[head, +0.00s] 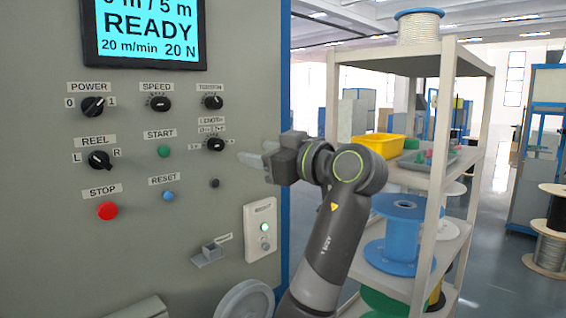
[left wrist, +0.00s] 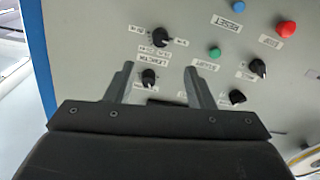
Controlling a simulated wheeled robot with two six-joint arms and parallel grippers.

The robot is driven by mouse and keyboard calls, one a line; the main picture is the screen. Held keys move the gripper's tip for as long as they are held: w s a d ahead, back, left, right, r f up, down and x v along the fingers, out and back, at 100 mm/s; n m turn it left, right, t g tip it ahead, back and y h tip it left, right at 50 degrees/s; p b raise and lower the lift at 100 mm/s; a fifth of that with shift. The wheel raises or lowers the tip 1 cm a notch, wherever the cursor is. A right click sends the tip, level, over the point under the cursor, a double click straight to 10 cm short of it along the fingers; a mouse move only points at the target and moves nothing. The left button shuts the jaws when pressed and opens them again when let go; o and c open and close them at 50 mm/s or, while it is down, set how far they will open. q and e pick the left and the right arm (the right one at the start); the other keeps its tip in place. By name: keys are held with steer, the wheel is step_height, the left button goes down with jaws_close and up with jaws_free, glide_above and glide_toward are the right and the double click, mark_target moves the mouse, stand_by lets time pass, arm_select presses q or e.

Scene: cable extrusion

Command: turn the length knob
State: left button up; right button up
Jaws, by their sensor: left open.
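The length knob (head: 215,145) is a small black dial under a LENGTH label, with marks around it, on the right side of the grey panel. My left gripper (head: 250,155) is open and empty in the head view, to the right of the knob and apart from it. In the left wrist view the panel appears upside down. There the length knob (left wrist: 161,37) lies beyond the fingertips of my left gripper (left wrist: 158,69), and the tension knob (left wrist: 149,77) shows between the fingers. My right gripper is in neither view.
The panel has a tension knob (head: 213,102), a speed knob (head: 160,104), a green start button (head: 164,151), a blue reset button (head: 168,196) and a red stop button (head: 107,211). The screen (head: 143,30) reads READY. A shelf rack (head: 440,130) with spools and bins stands at right.

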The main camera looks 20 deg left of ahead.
arm_select(q)
steer(key=v, duration=0.5)
steer(key=shift+s, duration=0.1)
